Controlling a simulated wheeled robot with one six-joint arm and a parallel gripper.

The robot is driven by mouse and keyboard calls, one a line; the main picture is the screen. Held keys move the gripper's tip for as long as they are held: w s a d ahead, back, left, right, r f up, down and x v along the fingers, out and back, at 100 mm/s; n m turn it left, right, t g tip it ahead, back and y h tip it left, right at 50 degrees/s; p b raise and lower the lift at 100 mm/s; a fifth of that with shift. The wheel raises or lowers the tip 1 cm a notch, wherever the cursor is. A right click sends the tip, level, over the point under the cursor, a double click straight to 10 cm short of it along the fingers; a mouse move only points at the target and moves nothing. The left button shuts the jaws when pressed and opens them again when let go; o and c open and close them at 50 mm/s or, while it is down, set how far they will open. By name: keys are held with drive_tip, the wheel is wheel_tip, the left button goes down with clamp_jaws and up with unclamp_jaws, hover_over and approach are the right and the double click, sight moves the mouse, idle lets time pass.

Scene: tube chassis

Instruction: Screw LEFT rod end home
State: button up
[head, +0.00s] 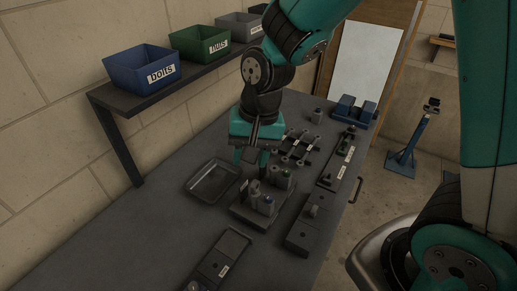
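My gripper (250,160) points down over the bench, its teal fingers on either side of something dark grey. The view is too small to show whether the fingers press on it. A grey block fixture (244,213) stands just below and to the right of it, with several upright grey cylindrical parts. One slim part (254,188) stands at the block's left side, close under my gripper.
An empty metal tray (196,190) lies left of the block. Labelled plates (222,262) and (300,238) lie in front and to the right. Small rods (293,146) lie behind. A shelf (150,98) with a blue bolts bin (135,82) and green nuts bin (190,52) overhangs the left.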

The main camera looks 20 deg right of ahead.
sight(255, 181)
drive_tip(key=w+d+f+m+p, duration=0.1)
drive_tip(key=w+f+m, duration=0.1)
drive_tip(key=f, duration=0.1)
drive_tip(key=w+d+f+m+h+p, duration=0.1)
drive_tip(key=f+m, duration=0.1)
drive_tip(key=f, duration=0.1)
drive_tip(key=w+d+f+m+h+p, duration=0.1)
drive_tip(key=w+f+m, duration=0.1)
drive_tip(key=f+m, duration=0.1)
drive_tip(key=shift+w+d, duration=0.2)
drive_tip(key=shift+w, duration=0.1)
wheel_tip(255, 181, down, 7)
drive_tip(key=b, duration=0.5)
drive_tip(key=shift+f, duration=0.15)
drive_tip(key=m, duration=1.8)
